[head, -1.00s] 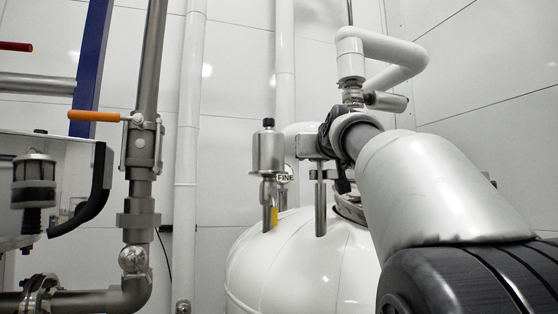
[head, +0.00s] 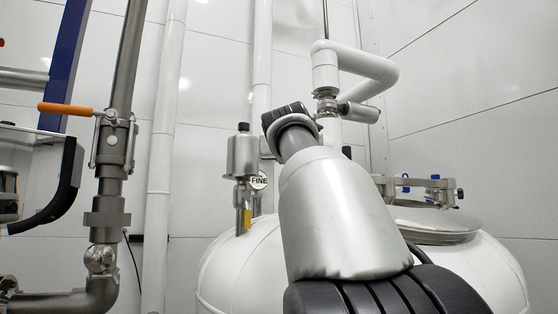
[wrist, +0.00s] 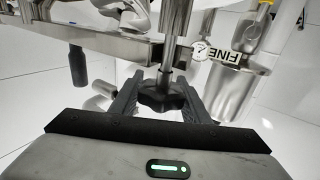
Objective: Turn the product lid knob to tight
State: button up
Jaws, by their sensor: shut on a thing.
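In the wrist view a black lobed knob (wrist: 163,93) sits on a metal threaded post. My gripper (wrist: 158,97) has its two dark fingers on either side of the knob, shut on it. A flat metal bar (wrist: 115,47) runs behind the post. In the head view the round metal lid (head: 433,228) tops the white tank (head: 245,262) at the right, with a clamp bar (head: 415,183) across it. My arm covers the middle of the head view and hides my fingertips and the held knob there. I cannot tell how tight the knob is.
A metal canister (head: 242,157) with a FINE tag (head: 259,181) stands left of my arm; the tag also shows in the wrist view (wrist: 221,55). A white bent pipe (head: 355,68) is behind. A steel pipe with an orange-handled valve (head: 112,145) stands at the left.

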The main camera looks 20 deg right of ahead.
jog(key=shift+w+f, duration=0.1)
jog(key=shift+f, duration=0.1)
jog(key=o, duration=1)
jog(key=shift+r, duration=0.1)
jog(key=b+v, duration=0.8)
jog(key=v, duration=0.9)
jog(key=shift+s, duration=0.25)
